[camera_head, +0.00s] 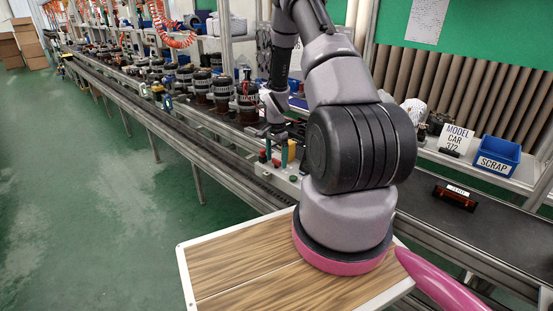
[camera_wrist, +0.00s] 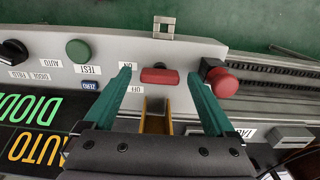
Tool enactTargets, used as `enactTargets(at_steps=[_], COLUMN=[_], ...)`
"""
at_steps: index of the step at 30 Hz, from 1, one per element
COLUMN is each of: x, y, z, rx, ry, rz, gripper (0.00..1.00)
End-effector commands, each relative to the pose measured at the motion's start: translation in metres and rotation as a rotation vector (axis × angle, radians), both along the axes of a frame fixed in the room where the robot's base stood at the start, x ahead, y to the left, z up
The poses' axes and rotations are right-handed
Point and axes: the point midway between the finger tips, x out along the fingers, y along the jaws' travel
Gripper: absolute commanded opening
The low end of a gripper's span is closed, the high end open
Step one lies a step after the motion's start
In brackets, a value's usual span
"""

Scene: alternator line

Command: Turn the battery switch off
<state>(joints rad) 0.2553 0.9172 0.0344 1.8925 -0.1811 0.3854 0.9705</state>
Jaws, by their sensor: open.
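In the wrist view, a red switch handle (camera_wrist: 160,76) lies level across the picture on the light grey control panel (camera_wrist: 105,45). Small upside-down labels are by its left end; the lower one reads OFF, and a teal finger partly covers the upper one. My gripper (camera_wrist: 161,73) is open, with one finger to the left of the red handle and one to the right. Gaps show between the handle and both fingers. In the head view, my gripper (camera_head: 284,152) is over the panel (camera_head: 280,178), and the red handle cannot be made out there.
A red mushroom button (camera_wrist: 222,82) is close beside the right finger. A green button (camera_wrist: 78,50) and a black knob (camera_wrist: 13,50) are further left. A lit display (camera_wrist: 32,125) is at lower left. In the head view, several alternators (camera_head: 222,90) line the conveyor behind.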

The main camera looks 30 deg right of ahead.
Motion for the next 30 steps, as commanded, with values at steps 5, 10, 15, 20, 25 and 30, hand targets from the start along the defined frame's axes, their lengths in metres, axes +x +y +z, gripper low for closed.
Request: enactTargets(at_steps=[5, 10, 15, 20, 25, 30], x=[0.0001, 0.0, 0.0, 0.0, 0.0, 0.0], y=[0.0001, 0.0001, 0.0002, 0.0002, 0.0001, 0.0001], z=[0.0002, 0.0003, 0.0004, 0.0005, 0.0005, 0.0006], rx=[0.0, 0.0, 0.0, 0.0, 0.0, 0.0], ry=[0.0, 0.0, 0.0, 0.0, 0.0, 0.0], rz=[0.0, 0.0, 0.003, 0.029, 0.106, 0.234], gripper=[0.86, 0.21, 0.04, 0.04, 0.04, 0.04])
